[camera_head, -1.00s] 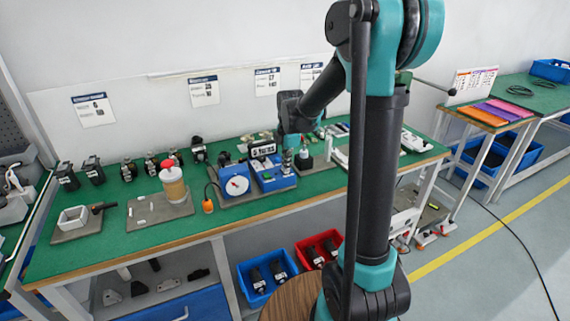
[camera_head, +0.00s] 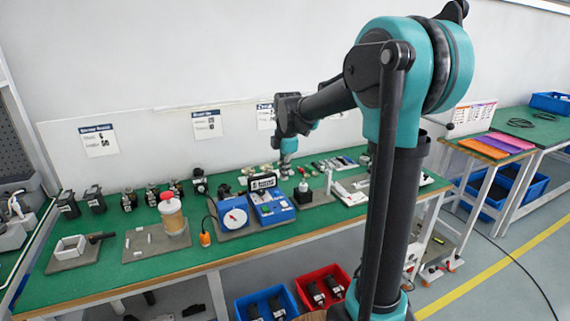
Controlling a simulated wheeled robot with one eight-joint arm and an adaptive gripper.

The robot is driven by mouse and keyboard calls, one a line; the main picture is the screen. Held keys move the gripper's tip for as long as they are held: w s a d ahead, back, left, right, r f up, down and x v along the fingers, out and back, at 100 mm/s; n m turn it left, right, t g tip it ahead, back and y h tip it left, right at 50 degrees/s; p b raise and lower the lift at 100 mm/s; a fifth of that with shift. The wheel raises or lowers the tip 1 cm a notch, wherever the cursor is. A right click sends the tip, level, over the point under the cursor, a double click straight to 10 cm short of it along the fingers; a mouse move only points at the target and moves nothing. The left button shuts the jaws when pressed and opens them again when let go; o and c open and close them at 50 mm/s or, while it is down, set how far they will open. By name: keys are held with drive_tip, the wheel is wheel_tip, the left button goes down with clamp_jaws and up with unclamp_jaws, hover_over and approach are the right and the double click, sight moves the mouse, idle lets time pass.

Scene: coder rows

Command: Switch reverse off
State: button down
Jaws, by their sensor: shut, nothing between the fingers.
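A blue control box (camera_head: 273,207) with a black-and-white display panel (camera_head: 263,182) standing at its back sits on the green bench. Small controls show on its sloped top, but they are too small to tell which is the reverse switch or how it is set. A second blue box (camera_head: 232,218) with a round white dial stands just left of it. My gripper (camera_head: 286,171) is shut and empty. It points down, apart from the box, above and behind its right side.
A small dark block with a white top (camera_head: 302,193) stands right of the box. A jar with a red cap (camera_head: 171,215) stands farther left. Red (camera_head: 322,287) and blue (camera_head: 268,304) bins are below the bench.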

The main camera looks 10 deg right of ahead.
drive_tip(key=shift+w+r, duration=0.2)
drive_tip(key=shift+r, duration=1.8)
drive_tip(key=s+d+f+m+t, duration=0.1)
drive_tip(key=s+d+f+m, duration=0.2)
drive_tip(key=s+f+m, duration=0.3)
drive_tip(key=s+d+f+m+t, duration=0.1)
drive_tip(key=s+d+f+m, duration=0.3)
drive_tip(key=s, duration=0.7)
drive_tip(key=s+d+f+m, duration=0.3)
drive_tip(key=s+f+m, duration=0.5)
drive_tip(key=m, duration=0.3)
drive_tip(key=shift+s+d+f+m+t, duration=0.3)
drive_tip(key=shift+f+t, duration=0.05)
drive_tip(key=shift+t, duration=0.05)
